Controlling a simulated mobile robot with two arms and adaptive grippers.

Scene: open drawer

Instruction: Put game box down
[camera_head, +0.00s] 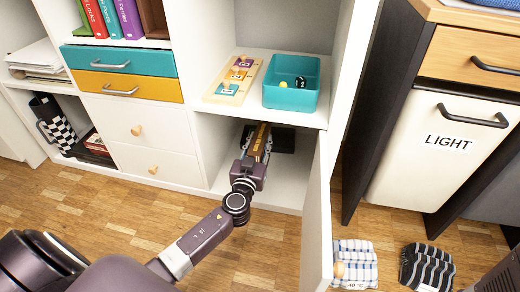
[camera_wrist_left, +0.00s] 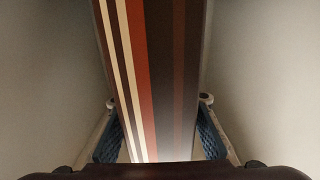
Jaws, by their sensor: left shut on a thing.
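The game box (camera_head: 263,138) shows as a narrow brown and gold shape inside the open lower compartment (camera_head: 290,185) of the white cabinet. In the left wrist view the game box (camera_wrist_left: 160,70) is a tall panel with dark, cream and red stripes. My left gripper (camera_head: 256,153) reaches into the compartment and is shut on the box. Its blue-padded fingers (camera_wrist_left: 159,103) lie on either side of the box. I cannot tell whether the box touches the compartment floor. My right gripper is not in view.
A dark object (camera_head: 285,140) lies at the back of the compartment. The shelf above holds a teal bin (camera_head: 292,92) and a wooden puzzle board (camera_head: 233,80). The open white door (camera_head: 318,220) stands right of my arm. Folded cloths (camera_head: 355,262) lie on the floor.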

